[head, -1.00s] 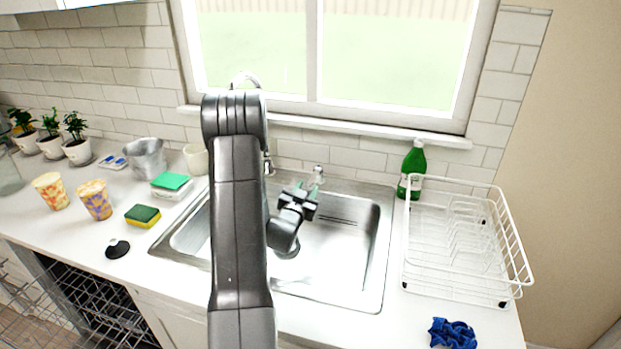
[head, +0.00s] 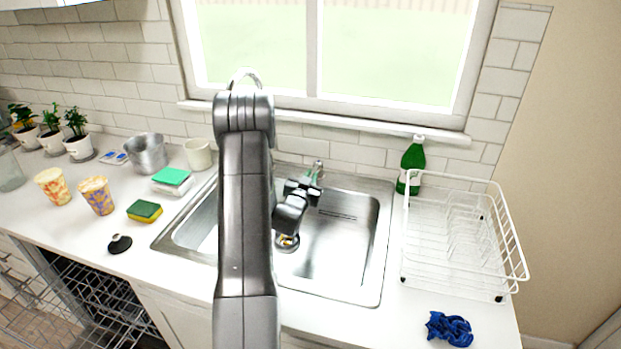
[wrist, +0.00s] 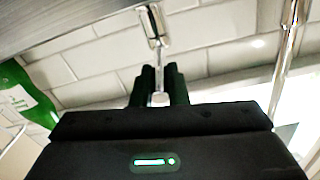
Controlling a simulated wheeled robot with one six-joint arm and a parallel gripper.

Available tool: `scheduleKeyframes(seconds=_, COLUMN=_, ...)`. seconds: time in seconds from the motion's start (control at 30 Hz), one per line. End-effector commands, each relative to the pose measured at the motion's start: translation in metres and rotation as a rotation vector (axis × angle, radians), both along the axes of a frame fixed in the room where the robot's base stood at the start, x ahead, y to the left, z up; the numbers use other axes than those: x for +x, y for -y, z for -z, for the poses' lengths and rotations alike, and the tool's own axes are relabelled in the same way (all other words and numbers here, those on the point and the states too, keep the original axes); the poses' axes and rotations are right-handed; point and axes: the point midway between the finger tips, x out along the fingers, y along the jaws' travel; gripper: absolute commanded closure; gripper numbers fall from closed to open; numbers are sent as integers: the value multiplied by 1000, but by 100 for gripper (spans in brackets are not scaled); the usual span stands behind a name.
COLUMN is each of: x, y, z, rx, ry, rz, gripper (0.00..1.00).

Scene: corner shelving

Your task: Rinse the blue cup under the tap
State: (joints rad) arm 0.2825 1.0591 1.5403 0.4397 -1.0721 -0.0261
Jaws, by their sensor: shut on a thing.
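My gripper (head: 303,187) is at the back of the sink (head: 345,262), at the small tap lever (head: 318,168). In the wrist view my gripper (wrist: 160,85) is shut on the metal tap lever (wrist: 153,28), its end between the fingers. The tap's curved spout (head: 243,76) shows above my arm, which hides the rest of it; its metal pipe (wrist: 285,60) stands at right in the wrist view. No plain blue cup is visible. A cup with a bluish-purple and orange pattern (head: 97,196) stands upright on the left counter. I cannot tell whether water runs.
A yellow-orange cup (head: 52,187), a sponge (head: 145,211), a black stopper (head: 119,244) and a cream cup (head: 198,154) stand left of the sink. A green bottle (head: 411,165), a white dish rack (head: 405,240) and a blue cloth (head: 449,328) are at right.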

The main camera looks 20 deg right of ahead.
Motion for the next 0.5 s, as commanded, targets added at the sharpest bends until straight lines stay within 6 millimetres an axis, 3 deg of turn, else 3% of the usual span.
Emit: scheduleKeyframes(seconds=0.5, x=-6, y=9, z=5, rx=-2, ry=5, rz=-103, gripper=100)
